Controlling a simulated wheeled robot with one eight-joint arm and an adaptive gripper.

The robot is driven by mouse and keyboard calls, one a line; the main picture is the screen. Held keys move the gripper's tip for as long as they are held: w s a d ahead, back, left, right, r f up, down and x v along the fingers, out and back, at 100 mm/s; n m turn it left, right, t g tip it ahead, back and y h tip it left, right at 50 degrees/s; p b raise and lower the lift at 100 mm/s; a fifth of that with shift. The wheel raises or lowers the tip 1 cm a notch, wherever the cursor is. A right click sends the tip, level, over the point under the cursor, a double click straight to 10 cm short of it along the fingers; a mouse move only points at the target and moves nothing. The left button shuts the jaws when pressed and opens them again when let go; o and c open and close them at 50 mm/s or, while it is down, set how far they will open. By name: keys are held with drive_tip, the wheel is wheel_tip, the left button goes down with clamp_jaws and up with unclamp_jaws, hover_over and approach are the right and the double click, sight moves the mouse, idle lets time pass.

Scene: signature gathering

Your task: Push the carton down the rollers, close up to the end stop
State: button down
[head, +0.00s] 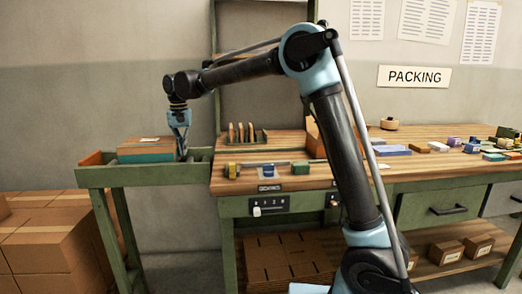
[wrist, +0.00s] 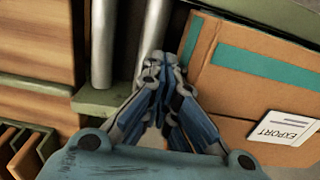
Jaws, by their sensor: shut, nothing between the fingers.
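The carton (head: 146,150), brown with a teal band, sits on the green roller track (head: 150,176) at the left in the head view. In the wrist view the carton (wrist: 255,65) fills the right side, with a white EXPORT label on it. An orange board (head: 96,158), apparently the end stop, shows at the track's left end; any gap to the carton is hard to judge. My gripper (head: 183,152) points down at the carton's right side. In the wrist view my gripper (wrist: 160,66) is shut and empty, close beside the carton; contact is unclear. Bare rollers (wrist: 104,40) lie left of it.
The packing bench (head: 295,180) adjoins the track's right end and carries a green rack (head: 246,137) and several small items. Large cardboard boxes (head: 45,240) are stacked on the floor below the track at left.

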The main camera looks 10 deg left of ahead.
sight(157, 148)
drive_tip(key=shift+s+a, duration=0.6)
drive_tip(key=shift+a, duration=1.45)
drive_tip(key=shift+s+a, duration=0.55)
drive_tip(key=shift+a, duration=1.5)
drive_tip(key=shift+s+a, duration=0.6)
drive_tip(key=shift+a, duration=1.45)
drive_tip(key=shift+d, duration=0.2)
drive_tip(key=shift+w+d+r, duration=0.1)
drive_tip(key=shift+w+d, duration=0.1)
drive_tip(key=shift+d, duration=0.35)
drive_tip(key=shift+w+d, duration=0.15)
drive_tip(key=shift+d, duration=0.35)
drive_tip(key=shift+r, duration=5.95)
